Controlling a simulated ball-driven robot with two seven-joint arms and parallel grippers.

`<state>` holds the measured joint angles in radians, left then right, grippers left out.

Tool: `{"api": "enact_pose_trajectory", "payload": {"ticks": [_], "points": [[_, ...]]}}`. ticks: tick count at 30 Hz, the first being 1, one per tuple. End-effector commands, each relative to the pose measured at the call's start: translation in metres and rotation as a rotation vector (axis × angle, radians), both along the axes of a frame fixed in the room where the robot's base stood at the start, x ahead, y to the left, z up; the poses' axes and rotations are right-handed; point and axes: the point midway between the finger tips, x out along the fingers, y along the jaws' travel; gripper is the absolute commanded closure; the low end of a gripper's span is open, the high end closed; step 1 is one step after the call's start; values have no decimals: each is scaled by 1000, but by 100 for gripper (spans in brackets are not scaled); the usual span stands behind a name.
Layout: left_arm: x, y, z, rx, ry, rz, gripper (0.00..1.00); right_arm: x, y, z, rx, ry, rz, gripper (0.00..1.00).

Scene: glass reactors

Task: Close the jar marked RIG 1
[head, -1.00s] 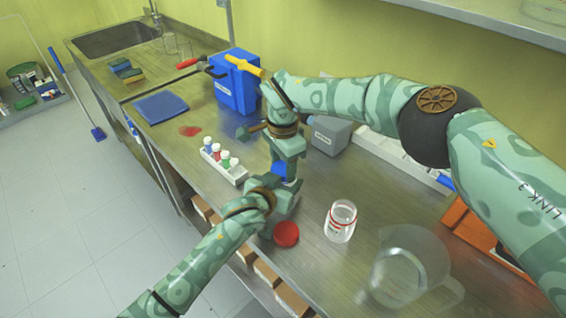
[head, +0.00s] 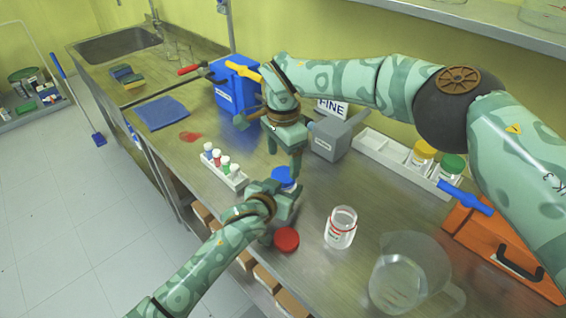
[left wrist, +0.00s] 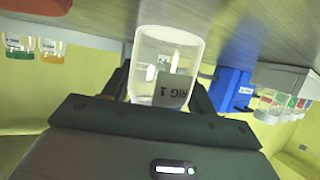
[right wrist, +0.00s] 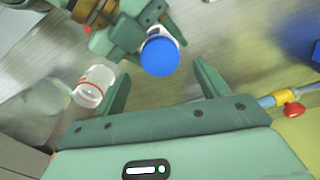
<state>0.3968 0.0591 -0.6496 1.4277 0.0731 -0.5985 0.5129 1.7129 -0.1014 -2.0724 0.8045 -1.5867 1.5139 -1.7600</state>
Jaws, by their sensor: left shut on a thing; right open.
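The jar marked RIG 1 (left wrist: 170,60) is clear, and its label shows in the left wrist view. My left gripper (head: 280,200) is shut on this jar above the front part of the bench. A blue lid (head: 284,177) sits at the top of the jar; it also shows in the right wrist view (right wrist: 160,56), with a little of the jar beside it. I cannot tell how tightly the lid sits. My right gripper (head: 285,160) is open just above the lid, its fingers pointing down and apart from it.
A red lid (head: 286,239) lies by my left gripper. A clear jar with red bands (head: 340,229) and a glass jug (head: 408,275) stand to the right. A vial rack (head: 222,168) stands left, a grey container (head: 331,138) behind, and an orange case (head: 505,245) far right.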

Motion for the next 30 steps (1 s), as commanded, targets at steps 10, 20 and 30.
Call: {"api": "enact_pose_trajectory", "payload": {"ticks": [10, 20, 30], "points": [[0, 0, 0, 0, 0, 0, 100, -6, 7, -6, 40, 28, -5, 30], [0, 0, 0, 0, 0, 0, 100, 1, 8, 30, 49, -6, 447, 30], [0, 0, 0, 0, 0, 0, 100, 1, 0, 32, 1, 3, 613, 30]]}}
